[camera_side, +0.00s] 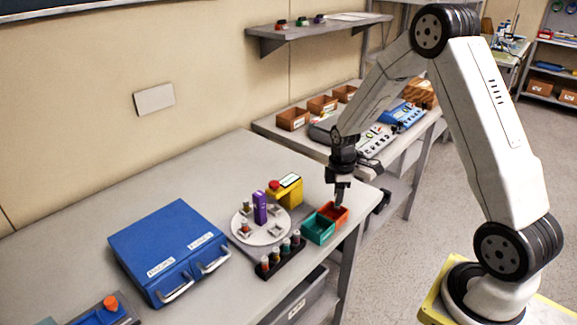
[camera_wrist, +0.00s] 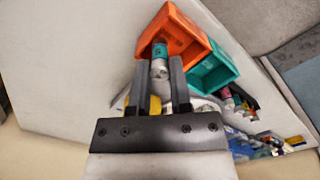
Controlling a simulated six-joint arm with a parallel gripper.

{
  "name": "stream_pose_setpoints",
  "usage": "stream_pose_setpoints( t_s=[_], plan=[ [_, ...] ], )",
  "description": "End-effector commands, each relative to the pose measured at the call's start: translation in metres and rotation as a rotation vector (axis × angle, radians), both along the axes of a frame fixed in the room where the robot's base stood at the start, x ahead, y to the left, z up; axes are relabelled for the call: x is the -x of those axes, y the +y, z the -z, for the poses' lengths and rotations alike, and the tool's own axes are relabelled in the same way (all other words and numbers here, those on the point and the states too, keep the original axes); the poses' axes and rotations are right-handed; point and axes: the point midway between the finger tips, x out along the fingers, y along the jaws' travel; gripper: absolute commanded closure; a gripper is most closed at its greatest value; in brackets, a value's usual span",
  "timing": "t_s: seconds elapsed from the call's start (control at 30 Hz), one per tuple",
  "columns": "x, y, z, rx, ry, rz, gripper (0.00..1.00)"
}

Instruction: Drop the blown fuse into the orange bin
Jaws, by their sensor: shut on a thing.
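The orange bin (camera_side: 338,211) stands near the table's front right corner, against the teal bin (camera_side: 318,229). My gripper (camera_side: 340,196) is pointing down just above the orange bin in the side view. In the wrist view my gripper (camera_wrist: 160,80) is shut on a small cylindrical fuse (camera_wrist: 160,62) with a metal end and a teal band. The fuse shows in front of the orange bin (camera_wrist: 178,18) and overlaps its opening. Whether it touches the bin is unclear. The fuse is hard to make out in the side view.
A round white plate (camera_side: 250,236) with a purple post stands left of the bins. A dark rack (camera_side: 280,259) holds several fuses. A yellow box with a red button (camera_side: 287,191) is behind. A blue case (camera_side: 168,252) lies to the left.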

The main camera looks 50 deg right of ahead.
Motion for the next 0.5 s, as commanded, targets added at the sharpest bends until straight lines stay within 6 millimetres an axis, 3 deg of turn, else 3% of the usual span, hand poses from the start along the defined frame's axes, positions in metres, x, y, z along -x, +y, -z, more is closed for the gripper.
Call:
stream_pose_setpoints(
  t_s=[0.47, 0.5],
  plan=[
    [-0.0002, -0.0001, 0.0083, 0.000, -0.001, 0.000, 1.00],
    [-0.0002, -0.0001, 0.0082, 0.000, -0.001, 0.000, 0.66]
  ],
)
